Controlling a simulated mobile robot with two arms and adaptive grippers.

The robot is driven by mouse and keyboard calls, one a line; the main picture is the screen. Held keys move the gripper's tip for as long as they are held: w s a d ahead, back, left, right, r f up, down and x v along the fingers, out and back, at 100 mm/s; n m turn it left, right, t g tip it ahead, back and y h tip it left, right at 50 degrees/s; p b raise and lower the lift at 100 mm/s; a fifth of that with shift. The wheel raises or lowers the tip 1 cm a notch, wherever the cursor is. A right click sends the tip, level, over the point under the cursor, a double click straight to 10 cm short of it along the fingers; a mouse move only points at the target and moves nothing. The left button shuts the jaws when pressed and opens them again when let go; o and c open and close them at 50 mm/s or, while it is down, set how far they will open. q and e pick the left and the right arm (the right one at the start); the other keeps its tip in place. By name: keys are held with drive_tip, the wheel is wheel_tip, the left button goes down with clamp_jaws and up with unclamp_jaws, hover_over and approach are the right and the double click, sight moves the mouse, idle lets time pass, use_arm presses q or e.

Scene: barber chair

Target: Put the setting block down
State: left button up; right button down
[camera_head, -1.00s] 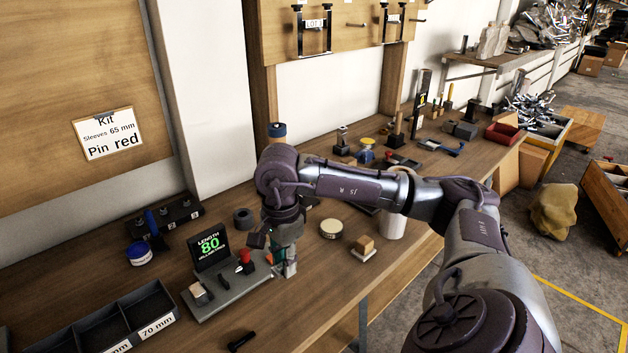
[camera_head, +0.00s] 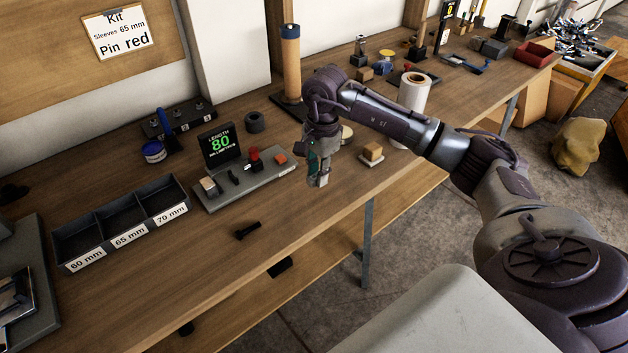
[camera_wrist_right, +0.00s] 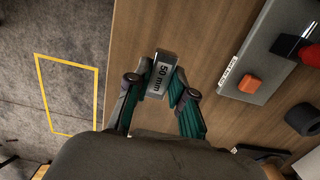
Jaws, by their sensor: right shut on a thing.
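My right gripper (camera_head: 319,172) is shut on the setting block, a small grey metal block. In the right wrist view the block (camera_wrist_right: 158,76) is marked "50 mm" and sits between the fingertips (camera_wrist_right: 160,92). The gripper points down beside the right end of the length gauge (camera_head: 255,178), over the front part of the bench. The gauge has a black display (camera_head: 219,145) reading 80, with red and orange parts on its grey base. The base also shows in the wrist view (camera_wrist_right: 262,60). Whether the block touches the bench is unclear. My left gripper is not in view.
Left on the bench (camera_head: 205,240) is a tray (camera_head: 97,218) marked 60, 65 and 70 mm. A black pin-like piece (camera_head: 247,231) lies near the front edge. A wooden cube (camera_head: 372,152) on a pale plate and a white roll (camera_head: 413,93) stand to the right.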

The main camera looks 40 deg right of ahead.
sight(313, 193)
drive_tip(key=shift+w+a+f, duration=0.3)
drive_tip(key=shift+w+f, duration=0.1)
drive_tip(key=shift+w, duration=0.15)
wheel_tip(313, 193, down, 4)
drive_tip(key=shift+r+p, duration=0.1)
drive_tip(key=shift+p, duration=0.35)
drive_tip(key=shift+f, duration=0.25)
drive_tip(key=c, duration=1)
unclamp_jaws()
drive_tip(key=shift+r, duration=0.1)
